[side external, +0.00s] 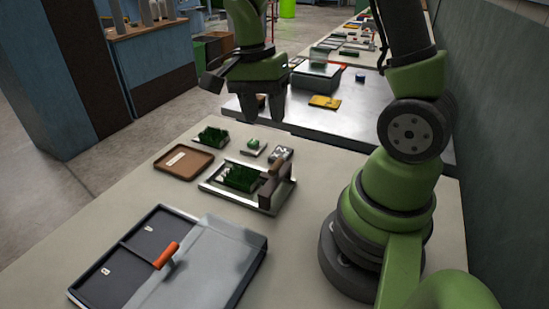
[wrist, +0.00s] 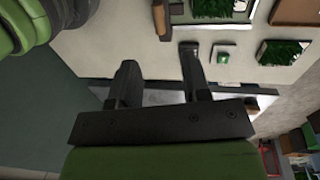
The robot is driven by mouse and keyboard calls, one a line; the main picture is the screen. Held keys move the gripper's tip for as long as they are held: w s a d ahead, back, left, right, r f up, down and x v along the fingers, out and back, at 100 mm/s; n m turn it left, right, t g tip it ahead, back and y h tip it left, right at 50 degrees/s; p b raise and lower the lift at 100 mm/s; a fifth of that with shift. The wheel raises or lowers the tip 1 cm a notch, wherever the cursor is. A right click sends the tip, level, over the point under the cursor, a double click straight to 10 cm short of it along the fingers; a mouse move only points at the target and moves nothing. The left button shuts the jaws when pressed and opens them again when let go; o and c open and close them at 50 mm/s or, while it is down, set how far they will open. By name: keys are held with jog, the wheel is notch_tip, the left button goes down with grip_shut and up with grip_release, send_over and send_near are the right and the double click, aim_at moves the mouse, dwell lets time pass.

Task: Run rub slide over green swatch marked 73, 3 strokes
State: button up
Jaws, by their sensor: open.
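A green turf swatch (side external: 241,178) lies in a pale metal frame (side external: 222,194) on the near table. A slide with a wooden handle (side external: 271,187) sits at the frame's right end. The swatch (wrist: 212,7) and handle (wrist: 160,18) also show at the wrist view's top edge. A second green swatch (side external: 211,136) lies farther back; it also shows in the wrist view (wrist: 285,52). I cannot read a 73 on either. My gripper (side external: 263,107) is open and empty, above and behind the frame, fingers pointing down; its fingers show in the wrist view (wrist: 158,58).
A brown tray (side external: 166,171) lies left of the frame. A small green-topped block (side external: 252,146) and a small marked item (side external: 281,153) stand behind it. Another table (side external: 365,112) stands behind.

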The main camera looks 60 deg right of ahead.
aim_at(275, 163)
jog(key=shift+m, duration=0.3)
jog(key=f, duration=0.3)
jog(key=s+f, duration=0.1)
jog(key=f, duration=0.3)
jog(key=s+f, duration=0.1)
jog(key=f, duration=0.2)
jog(key=shift+d+f, duration=0.2)
jog(key=shift+f, duration=0.15)
jog(key=shift+c, duration=0.3)
grip_shut()
